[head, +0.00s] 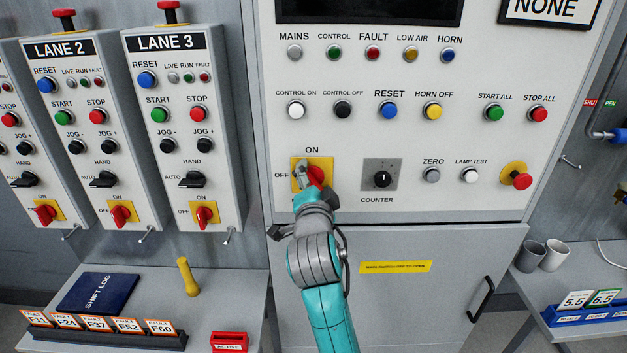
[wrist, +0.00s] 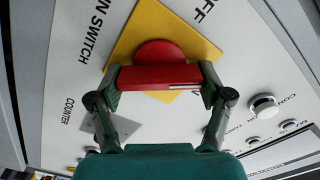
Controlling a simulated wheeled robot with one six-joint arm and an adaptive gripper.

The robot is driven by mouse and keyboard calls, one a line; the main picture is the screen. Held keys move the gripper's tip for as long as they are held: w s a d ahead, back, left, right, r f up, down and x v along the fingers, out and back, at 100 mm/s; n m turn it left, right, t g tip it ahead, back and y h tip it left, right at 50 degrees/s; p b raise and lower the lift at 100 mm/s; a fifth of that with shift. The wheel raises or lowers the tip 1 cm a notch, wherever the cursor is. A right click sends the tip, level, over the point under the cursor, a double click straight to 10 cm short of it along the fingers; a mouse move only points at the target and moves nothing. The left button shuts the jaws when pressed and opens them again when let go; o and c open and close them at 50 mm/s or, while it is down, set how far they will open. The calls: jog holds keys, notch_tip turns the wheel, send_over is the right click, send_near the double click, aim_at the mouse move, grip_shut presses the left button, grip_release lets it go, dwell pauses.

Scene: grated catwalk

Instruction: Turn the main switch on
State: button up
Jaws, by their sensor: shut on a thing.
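The main switch is a red rotary handle (head: 317,174) on a yellow plate (head: 326,163) low on the left of the large cabinet front. ON is printed above the plate and OFF to its left. My gripper (head: 304,179) is at the switch and hides much of it in the head view. In the wrist view my gripper (wrist: 161,84) is shut on the red handle (wrist: 150,78), a finger at each end. The bar lies across the yellow plate (wrist: 140,38), with a white line near its right end. Its exact angle is hard to tell in the head view.
The counter knob (head: 382,179) is right of the switch, and the control on button (head: 296,109) is above it. Lane 3 box (head: 172,115) stands to the left. A side table with a yellow upright object (head: 188,277) is at lower left; cups (head: 543,256) are at right.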

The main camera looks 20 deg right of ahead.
jog(key=m, duration=0.3)
jog(key=shift+f+m, duration=0.1)
jog(key=shift+m, duration=0.3)
jog(key=shift+d+m, duration=0.1)
jog(key=shift+m, duration=1.6)
jog(key=shift+f, duration=0.1)
jog(key=o, duration=1.1)
jog(key=v, duration=1.2)
